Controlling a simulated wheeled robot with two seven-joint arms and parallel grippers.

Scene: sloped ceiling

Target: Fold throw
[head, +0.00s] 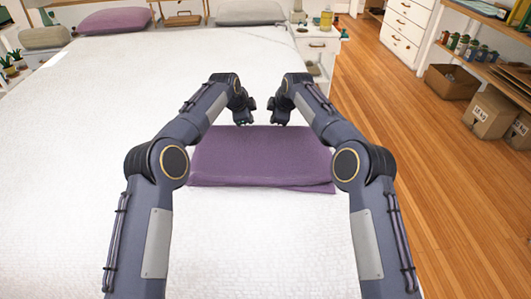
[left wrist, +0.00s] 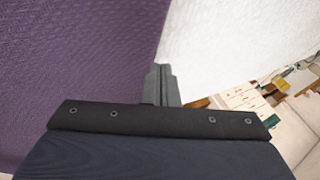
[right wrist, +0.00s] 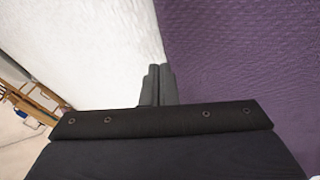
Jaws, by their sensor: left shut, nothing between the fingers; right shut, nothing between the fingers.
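The purple throw (head: 262,158) lies folded into a flat, wide rectangle on the white bed. Its near edge shows a slightly uneven layer at the right corner. My left gripper (head: 243,123) and my right gripper (head: 277,123) are at the far edge of the throw, close to each other. Both are shut and empty. In the left wrist view the shut fingers (left wrist: 161,84) are beside the throw's edge, with the throw (left wrist: 75,70) on the left. In the right wrist view the shut fingers (right wrist: 158,84) are at the edge, with the throw (right wrist: 240,55) on the right. Contact is unclear.
The white bed (head: 80,120) is clear around the throw. Pillows, one purple (head: 115,20) and one grey (head: 250,12), lie at the head end. A white nightstand (head: 316,40) stands beyond the bed. Shelves and cardboard boxes (head: 490,112) are on the right, across the wooden floor.

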